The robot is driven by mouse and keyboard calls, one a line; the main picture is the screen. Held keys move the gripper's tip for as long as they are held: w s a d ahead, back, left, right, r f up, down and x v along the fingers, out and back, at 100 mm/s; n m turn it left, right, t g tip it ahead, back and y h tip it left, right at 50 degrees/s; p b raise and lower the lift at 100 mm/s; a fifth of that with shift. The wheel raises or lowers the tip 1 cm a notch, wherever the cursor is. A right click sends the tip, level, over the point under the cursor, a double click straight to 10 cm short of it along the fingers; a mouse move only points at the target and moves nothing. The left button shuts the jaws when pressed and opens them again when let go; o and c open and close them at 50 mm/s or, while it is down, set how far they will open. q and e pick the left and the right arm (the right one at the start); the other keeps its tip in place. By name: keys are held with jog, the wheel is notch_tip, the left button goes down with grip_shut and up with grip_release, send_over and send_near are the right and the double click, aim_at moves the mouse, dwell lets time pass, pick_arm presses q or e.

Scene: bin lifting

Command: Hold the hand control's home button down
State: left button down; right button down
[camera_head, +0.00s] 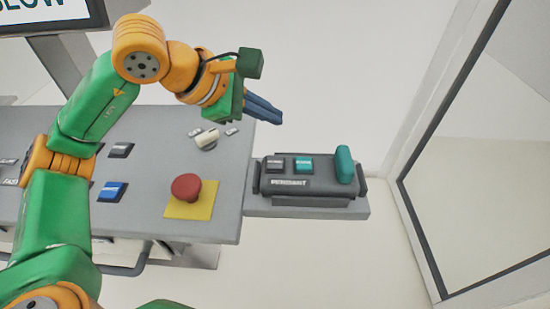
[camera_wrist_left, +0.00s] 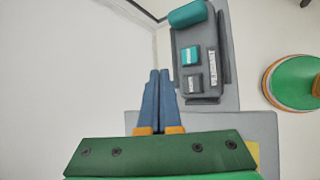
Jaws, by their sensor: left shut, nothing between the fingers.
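The hand control (camera_head: 310,187) is a dark box labelled PENDANT on a grey shelf at the right end of the console. It has a dark button (camera_head: 275,164), a teal button (camera_head: 304,164) and a rounded teal piece (camera_head: 344,165) at its right end. The button lettering is too small to read, so I cannot tell which is home. My left gripper (camera_head: 270,112) is shut and empty, above and behind the hand control, apart from it. In the left wrist view, the blue fingers (camera_wrist_left: 159,75) point just left of the hand control (camera_wrist_left: 208,92). My right gripper is not in view.
The grey console (camera_head: 150,212) carries a red mushroom button (camera_head: 186,187) on a yellow plate, a white knob (camera_head: 206,138), a blue switch (camera_head: 112,191) and a dark switch (camera_head: 120,150). A dark-framed panel (camera_head: 490,150) stands at the right. A screen (camera_head: 45,14) hangs top left.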

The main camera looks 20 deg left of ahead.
aim_at(270, 163)
pick_arm(q)
jog(key=f+b, duration=0.2)
jog(key=f, duration=0.1)
jog(key=f+b, duration=0.5)
jog(key=f, duration=0.1)
jog(key=shift+w+a, duration=0.2)
jog(key=shift+w, duration=0.1)
jog(key=shift+w+f+b, duration=0.1)
jog(key=shift+f+b, duration=0.1)
jog(key=shift+b, duration=0.15)
jog(key=shift+r, duration=0.1)
dwell(0.7)
dwell(0.5)
jog(key=shift+f+b, duration=0.4)
jog(key=shift+b, duration=0.05)
